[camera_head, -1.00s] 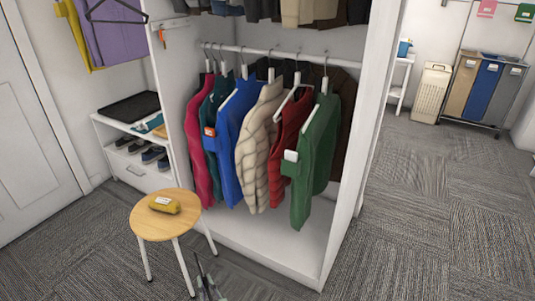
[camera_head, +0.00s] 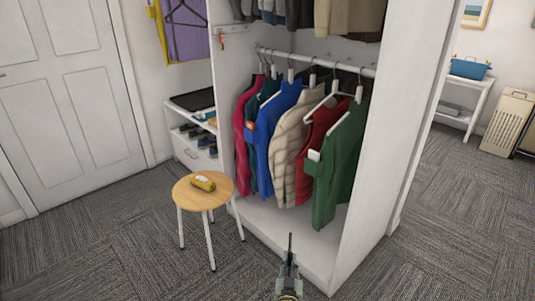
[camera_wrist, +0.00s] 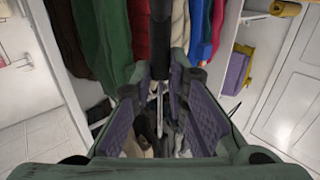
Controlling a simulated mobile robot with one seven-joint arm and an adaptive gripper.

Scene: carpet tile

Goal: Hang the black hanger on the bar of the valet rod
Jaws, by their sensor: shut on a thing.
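My gripper (camera_head: 289,272) is low in the head view, in front of the wardrobe's base. It is shut on the black hanger (camera_head: 290,243), seen nearly edge-on as a dark upright strip. In the wrist view the black hanger (camera_wrist: 160,45) stands between the two fingers (camera_wrist: 160,112); much of its shape is hidden. The valet rod (camera_head: 234,28) is a short pale bar on the wardrobe's left side panel, high up and well apart from my gripper. A small orange thing hangs near its left end.
Several garments (camera_head: 290,140) on white hangers fill the wardrobe rail (camera_head: 315,60). A purple garment (camera_head: 187,40) with another dark hanger shape hangs behind.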

